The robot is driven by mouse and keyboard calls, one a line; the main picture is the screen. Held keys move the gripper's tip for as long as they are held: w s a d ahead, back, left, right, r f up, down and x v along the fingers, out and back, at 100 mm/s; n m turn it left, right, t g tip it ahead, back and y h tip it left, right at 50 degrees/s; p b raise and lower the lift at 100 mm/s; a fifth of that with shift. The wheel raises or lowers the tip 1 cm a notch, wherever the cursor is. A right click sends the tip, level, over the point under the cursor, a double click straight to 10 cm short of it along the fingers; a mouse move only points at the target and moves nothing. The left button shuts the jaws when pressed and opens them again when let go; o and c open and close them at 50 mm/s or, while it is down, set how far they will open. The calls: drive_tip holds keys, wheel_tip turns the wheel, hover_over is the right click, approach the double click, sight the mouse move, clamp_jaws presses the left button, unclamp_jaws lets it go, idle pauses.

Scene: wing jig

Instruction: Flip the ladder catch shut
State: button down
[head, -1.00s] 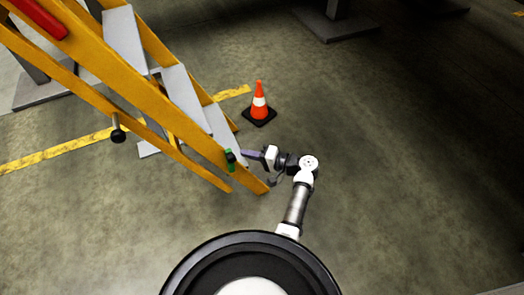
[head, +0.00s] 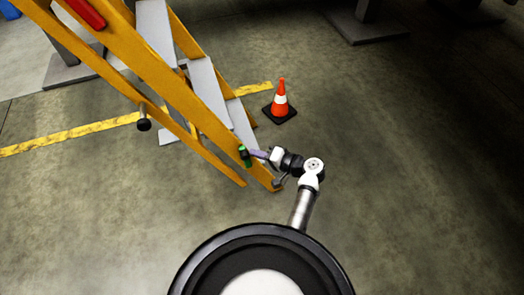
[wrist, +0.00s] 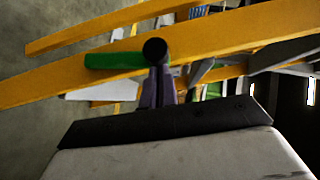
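The orange ladder (head: 165,72) stands at the left in the head view, with grey steps. The catch is a green lever (head: 246,160) with a dark end, on the lower part of its near side rail. In the wrist view the green lever (wrist: 112,61) lies nearly level along the orange rail, and its round black end (wrist: 155,49) is at the right. My gripper (head: 256,153) is beside the catch. In the wrist view my purple fingers (wrist: 159,76) are close together just below the black end. Their tips meet its lower edge in the picture; contact is unclear.
An orange and white cone (head: 281,100) stands on the floor behind my arm. A black knob (head: 143,122) sits on the ladder's left side. A yellow floor line (head: 70,138) runs under the ladder.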

drive_tip(key=s+a+f+n+h+p, duration=0.2)
drive_tip(key=a+f+h, duration=0.1)
drive_tip(key=a, duration=0.3)
drive_tip(key=s+a+f+n+h+p, duration=0.2)
drive_tip(key=a+f+n+h+p, duration=0.1)
drive_tip(key=a+h, duration=0.2)
drive_tip(key=shift+s+a+f+t+h, duration=0.2)
drive_tip(key=shift+a+f+t+h, duration=0.15)
drive_tip(key=shift+a, duration=0.9)
drive_tip(key=shift+f, duration=0.1)
